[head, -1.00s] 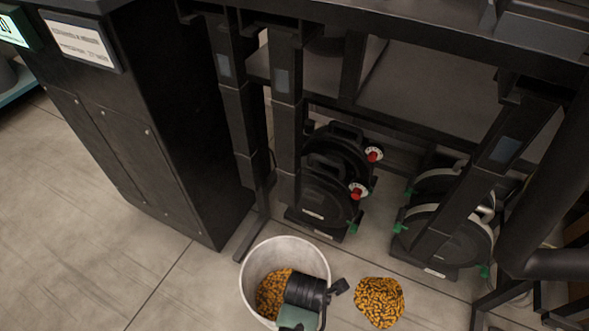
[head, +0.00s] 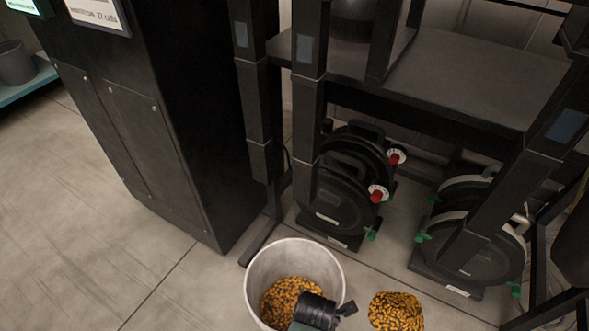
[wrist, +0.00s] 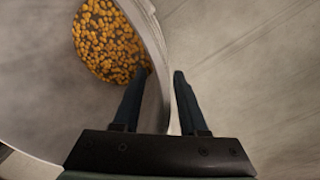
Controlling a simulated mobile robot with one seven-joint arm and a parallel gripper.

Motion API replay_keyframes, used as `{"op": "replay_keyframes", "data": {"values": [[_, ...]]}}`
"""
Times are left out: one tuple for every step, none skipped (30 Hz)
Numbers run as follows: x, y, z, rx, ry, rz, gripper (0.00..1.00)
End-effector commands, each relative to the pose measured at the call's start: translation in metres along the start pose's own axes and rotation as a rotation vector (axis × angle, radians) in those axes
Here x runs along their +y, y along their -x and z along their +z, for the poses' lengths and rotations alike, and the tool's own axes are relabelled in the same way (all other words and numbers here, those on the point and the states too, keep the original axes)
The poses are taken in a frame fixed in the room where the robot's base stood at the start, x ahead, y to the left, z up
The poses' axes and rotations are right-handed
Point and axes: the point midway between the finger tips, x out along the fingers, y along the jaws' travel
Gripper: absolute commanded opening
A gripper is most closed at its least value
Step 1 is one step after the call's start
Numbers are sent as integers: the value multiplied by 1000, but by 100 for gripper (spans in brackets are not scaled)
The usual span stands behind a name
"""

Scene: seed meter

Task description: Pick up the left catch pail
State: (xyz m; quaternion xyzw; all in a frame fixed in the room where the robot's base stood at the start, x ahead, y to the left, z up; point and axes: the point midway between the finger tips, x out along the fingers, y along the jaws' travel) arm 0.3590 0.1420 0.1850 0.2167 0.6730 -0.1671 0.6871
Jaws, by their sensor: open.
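A round white catch pail (head: 259,267) stands upright on the floor in front of the machine frame, with orange-yellow seeds (head: 288,290) at its bottom. In the wrist view, the pail's wall (wrist: 152,40) passes between the fingers of my gripper (wrist: 160,76). The left finger is on the pail's inner side and the right finger is outside. The jaws are open, with a visible gap between the right finger and the wall. Contact at the left finger is unclear. In the head view, my gripper's black body covers part of the pail's lower right.
A round heap of seeds (head: 396,310) lies right of the pail. Black machines with red and green knobs (head: 345,195) stand behind it, under dark frame posts (head: 308,100). A black cabinet (head: 150,130) is at left. A grey bucket (head: 15,64) sits on a teal shelf. The left floor is clear.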

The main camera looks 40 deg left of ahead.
Motion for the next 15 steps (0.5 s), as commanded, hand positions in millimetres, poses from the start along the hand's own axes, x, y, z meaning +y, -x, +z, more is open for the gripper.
{"op": "replay_keyframes", "data": {"values": [[0, -13, 0, 0, 1, 0, 42], [0, -17, 0, 0, 1, 0, 42], [0, -21, 0, 0, 1, 0, 42], [0, -23, 0, 0, 1, 0, 42], [0, -24, 0, 0, 1, 0, 42], [0, -25, 0, 0, 0, 0, 42], [0, -25, 0, 0, 0, 0, 42], [0, -24, 0, 0, 0, 0, 42], [0, -24, 0, 0, 0, 1, 42], [0, -23, 0, 0, 0, 1, 42], [0, -23, 0, 0, 0, 0, 42], [0, -23, 0, 0, 0, 0, 42], [0, -23, 0, 0, 0, 0, 42], [0, -23, 0, 0, 0, 0, 37], [0, -23, 0, 0, 0, 0, 30]]}}
